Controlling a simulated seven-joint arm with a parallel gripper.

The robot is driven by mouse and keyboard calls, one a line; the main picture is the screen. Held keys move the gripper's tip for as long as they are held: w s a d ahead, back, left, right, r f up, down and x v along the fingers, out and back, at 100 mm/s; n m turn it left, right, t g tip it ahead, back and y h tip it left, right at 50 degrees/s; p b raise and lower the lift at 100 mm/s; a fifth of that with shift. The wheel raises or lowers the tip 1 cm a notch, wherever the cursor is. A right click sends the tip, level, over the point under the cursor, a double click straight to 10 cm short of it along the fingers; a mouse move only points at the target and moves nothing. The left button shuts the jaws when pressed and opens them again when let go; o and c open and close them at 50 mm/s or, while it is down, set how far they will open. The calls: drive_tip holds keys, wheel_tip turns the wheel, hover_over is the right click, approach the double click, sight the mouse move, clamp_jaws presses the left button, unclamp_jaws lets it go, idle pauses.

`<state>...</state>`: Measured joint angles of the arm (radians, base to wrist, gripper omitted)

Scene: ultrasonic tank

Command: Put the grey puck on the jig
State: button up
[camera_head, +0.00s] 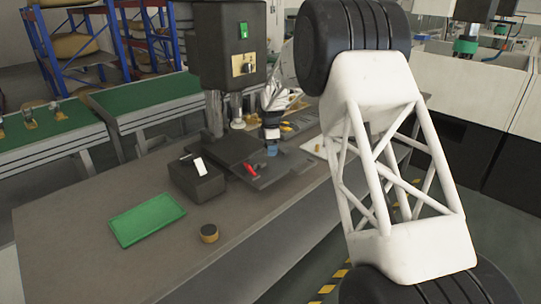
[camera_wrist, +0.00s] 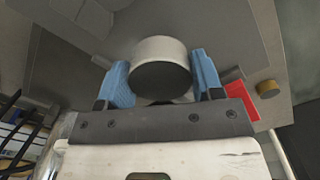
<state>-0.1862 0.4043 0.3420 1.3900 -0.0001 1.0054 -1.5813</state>
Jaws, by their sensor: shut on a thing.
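The grey puck (camera_wrist: 160,68), a short cylinder with a pale side and a dark end face, sits between the two blue fingers of my gripper (camera_wrist: 163,82) in the wrist view. The gripper is shut on it. In the head view, my gripper (camera_head: 271,150) is small, over or near the back right of a dark flat plate (camera_head: 228,150) under the machine; the puck cannot be made out there. A red part (camera_head: 251,168) lies on the dark fixture at the plate's front; red also shows in the wrist view (camera_wrist: 240,98). I cannot tell for sure which part is the jig.
A dark box (camera_head: 196,182) with a white label stands left of the plate. The machine head (camera_head: 228,45) overhangs from behind. The front of the bench is mostly clear.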

drive_tip(key=shift+f, duration=1.7)
drive_tip(key=shift+f, duration=0.1)
drive_tip(key=o, duration=1.1)
drive_tip(key=shift+f, duration=0.1)
drive_tip(key=shift+c, duration=0.2)
wheel_tip(320, 180, up, 12)
drive_tip(key=shift+r, duration=0.2)
